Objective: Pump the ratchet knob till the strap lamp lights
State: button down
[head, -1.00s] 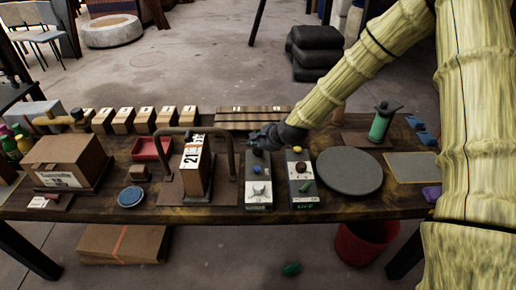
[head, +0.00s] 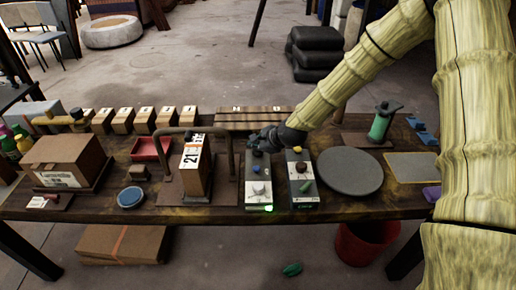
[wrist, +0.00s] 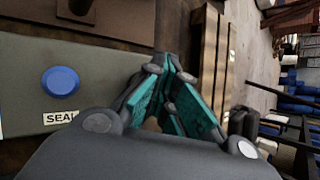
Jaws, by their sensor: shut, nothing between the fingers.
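A grey control box (head: 258,172) stands on the bench, with a blue button (head: 256,153) at its far end and a pale knob-like part (head: 258,189) nearer its front. A small green lamp (head: 268,208) glows at its front edge. In the wrist view the blue button (wrist: 60,82) sits beside a label reading SEAL. My gripper (head: 254,142) is shut and empty, above the far end of this box. In the wrist view its teal-padded fingers (wrist: 172,75) are apart from the button. I cannot tell which part is the ratchet knob.
A second control box (head: 303,178) with yellow, brown and green controls stands close right. A grey round disc (head: 350,172) lies right. Slatted wood (head: 236,116) lies behind my gripper.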

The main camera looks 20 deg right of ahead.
aim_at(256, 152)
jog(key=shift+f, duration=0.2)
jog(key=shift+r, duration=0.1)
dwell(0.4)
jog(key=shift+r+p, duration=1.15)
jog(key=shift+r, duration=0.45)
jog(key=shift+r+p, duration=1.7)
jog(key=shift+r, duration=0.75)
